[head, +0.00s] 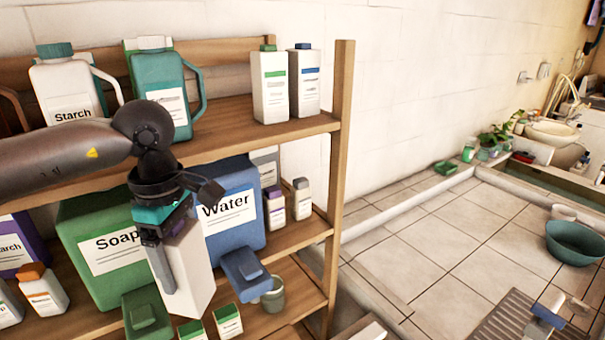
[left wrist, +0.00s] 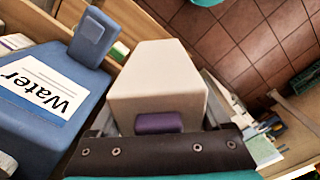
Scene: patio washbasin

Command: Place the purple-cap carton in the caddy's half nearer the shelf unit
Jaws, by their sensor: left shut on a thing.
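My left gripper (head: 172,262) is shut on a plain white carton (head: 191,272) in front of the shelf unit (head: 341,150). The left wrist view shows this carton (left wrist: 156,75) with its purple cap (left wrist: 158,122) towards the gripper's palm. In the head view the gripper hides the cap, and the carton hangs slightly tilted in front of the green Soap and blue Water containers. I cannot make out the caddy for certain in either view. My right gripper is not in view.
The blue Water container (head: 232,208) and green Soap container (head: 105,245) stand close behind the held carton. A small purple-capped bottle (head: 273,207) stands on the shelf.

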